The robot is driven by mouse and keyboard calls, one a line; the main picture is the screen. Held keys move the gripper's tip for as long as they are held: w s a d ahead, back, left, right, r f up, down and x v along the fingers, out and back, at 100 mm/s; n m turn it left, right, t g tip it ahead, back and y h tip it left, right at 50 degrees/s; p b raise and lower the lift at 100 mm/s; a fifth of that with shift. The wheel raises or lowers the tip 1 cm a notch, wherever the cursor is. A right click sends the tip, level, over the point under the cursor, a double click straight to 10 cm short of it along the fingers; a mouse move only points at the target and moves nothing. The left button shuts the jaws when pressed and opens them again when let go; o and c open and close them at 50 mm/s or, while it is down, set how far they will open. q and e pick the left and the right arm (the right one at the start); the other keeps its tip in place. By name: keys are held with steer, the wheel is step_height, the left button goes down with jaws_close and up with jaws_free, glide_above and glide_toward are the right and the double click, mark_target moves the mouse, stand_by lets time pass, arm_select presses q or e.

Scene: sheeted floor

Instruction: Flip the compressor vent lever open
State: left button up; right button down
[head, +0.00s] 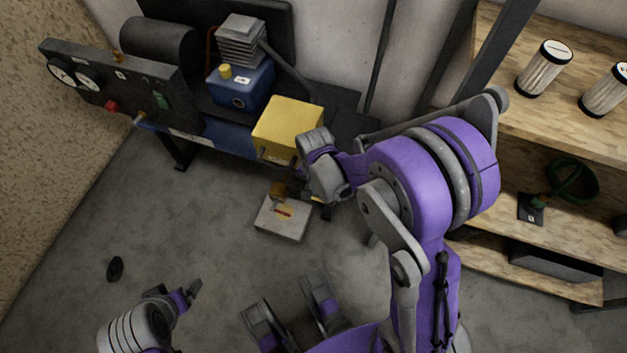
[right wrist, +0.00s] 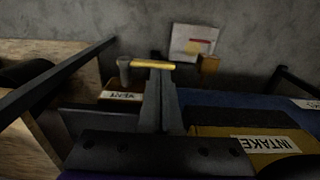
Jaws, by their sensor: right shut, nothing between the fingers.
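The vent lever shows in the right wrist view as a yellow bar (right wrist: 152,65) with a grey pivot post (right wrist: 124,68) at its left end. The VENT label (right wrist: 120,95) is just below that post. My right gripper (right wrist: 160,76) is shut and empty, its fingertips meeting the bar in the picture; I cannot tell whether they touch it. In the head view my right gripper (head: 318,160) is beside the yellow box (head: 288,127) of the compressor, and the lever is hidden there. My left gripper (head: 178,293) is low at the left, far from the compressor, its opening unclear.
A dark gauge panel (head: 110,80) and a blue pump (head: 240,88) are left of the yellow box. An INTAKE label (right wrist: 265,145) is right of my fingers. A pale box (head: 284,218) lies on the floor below. Wooden shelves (head: 560,110) stand at right. Floor at left is mostly clear.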

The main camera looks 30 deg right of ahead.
steer(key=shift+f, duration=1)
steer(key=shift+w+a+f+b, duration=0.2)
steer(key=shift+f+b, duration=0.25)
steer(key=shift+b, duration=0.2)
steer(key=shift+r, duration=0.1)
step_height(320, 180, up, 11)
steer(key=p, duration=0.3)
